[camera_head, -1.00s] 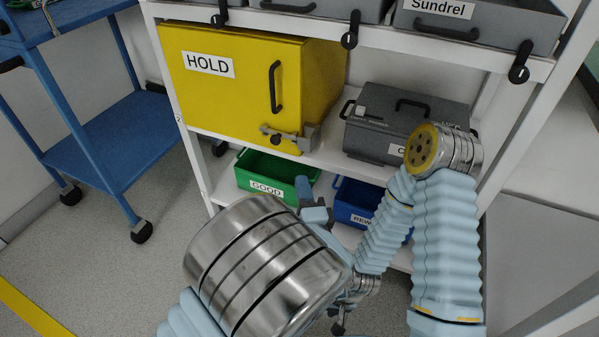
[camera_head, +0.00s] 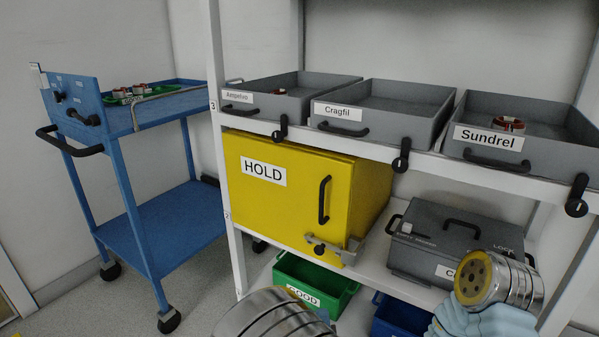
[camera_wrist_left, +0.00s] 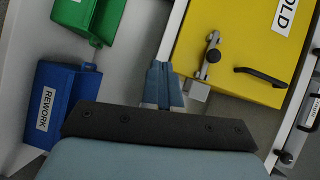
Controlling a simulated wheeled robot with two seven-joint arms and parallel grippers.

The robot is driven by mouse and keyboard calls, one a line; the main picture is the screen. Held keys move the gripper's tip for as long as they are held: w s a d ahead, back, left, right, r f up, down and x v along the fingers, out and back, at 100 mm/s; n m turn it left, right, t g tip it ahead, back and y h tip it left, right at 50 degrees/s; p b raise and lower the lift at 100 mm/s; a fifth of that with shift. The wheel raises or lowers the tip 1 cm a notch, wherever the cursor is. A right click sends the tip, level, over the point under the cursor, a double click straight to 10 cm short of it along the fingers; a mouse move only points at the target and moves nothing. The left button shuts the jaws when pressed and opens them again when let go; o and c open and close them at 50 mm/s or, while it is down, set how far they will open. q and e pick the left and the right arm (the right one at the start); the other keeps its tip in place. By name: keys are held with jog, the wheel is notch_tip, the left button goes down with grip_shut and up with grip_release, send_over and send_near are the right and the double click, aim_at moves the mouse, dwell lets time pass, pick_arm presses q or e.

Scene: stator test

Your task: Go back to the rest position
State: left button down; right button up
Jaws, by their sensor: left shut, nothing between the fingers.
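My left gripper (camera_wrist_left: 163,82) is shut and empty in the left wrist view. Its fingertips are in front of the white shelf post, between the blue REWORK bin (camera_wrist_left: 62,98) and the yellow HOLD box (camera_wrist_left: 228,45). In the head view my left arm (camera_head: 272,317) comes in at the bottom edge, in front of the green GOOD bin (camera_head: 312,287), and the gripper is mostly hidden or cut off there. My right arm (camera_head: 497,283) shows at the lower right, in front of the shelf. My right gripper is out of view.
The shelf holds grey trays labelled Cragfil (camera_head: 385,105) and Sundrel (camera_head: 540,115), and a third at left. A grey lidded case (camera_head: 440,240) sits right of the HOLD box. A blue cart (camera_head: 165,235) stands left, with floor between it and the shelf.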

pick_arm(q)
jog(key=s+a+f+n+g+p, duration=0.2)
jog(key=a+f+n+g, duration=0.65)
jog(key=a+f, duration=0.55)
jog(key=s+a+f+n+g+h, duration=0.2)
jog(key=s+f+n+g, duration=0.1)
jog(key=s, duration=0.4)
jog(key=s+a+f+n+g+h, duration=0.2)
jog(key=s+f+n+g, duration=0.2)
jog(key=s+n, duration=0.3)
jog(key=shift+s+f+p, duration=0.3)
jog(key=shift+f+p, duration=0.15)
jog(key=shift+f, duration=0.15)
jog(key=c, duration=1.8)
grip_release()
jog(key=shift+c, duration=0.2)
